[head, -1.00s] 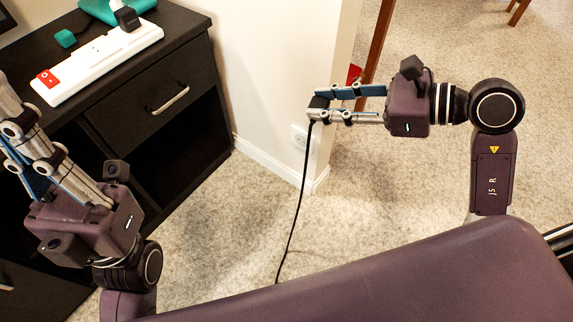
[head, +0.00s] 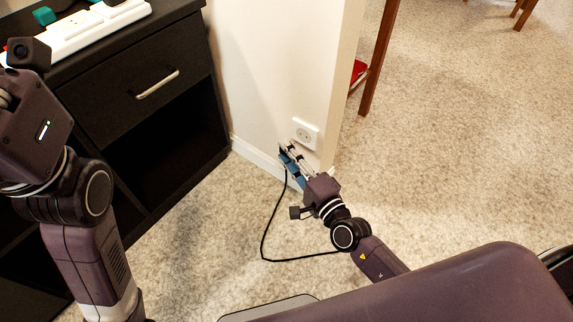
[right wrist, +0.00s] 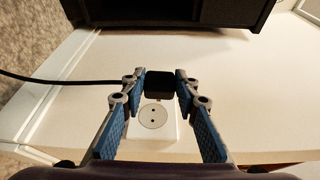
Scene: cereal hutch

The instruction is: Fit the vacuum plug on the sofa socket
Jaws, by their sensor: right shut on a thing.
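My right gripper (head: 284,148) is low by the white wall, beside the wall socket (head: 304,134). In the right wrist view its fingers (right wrist: 160,88) are shut on the black vacuum plug (right wrist: 159,83). The plug is in front of one end of the white socket plate (right wrist: 165,128). One round outlet with two holes shows clear of it. I cannot tell whether the plug's pins touch the plate. A black cord (head: 263,235) runs from the plug. My left gripper's body (head: 35,120) shows at the left edge; its fingertips are out of view.
A dark cabinet (head: 190,100) with a drawer stands at the left. A white power strip (head: 85,28) lies on it. The wall's corner is just right of the socket. Carpet (head: 450,150) lies open to the right, with a wooden leg (head: 378,60) behind the wall.

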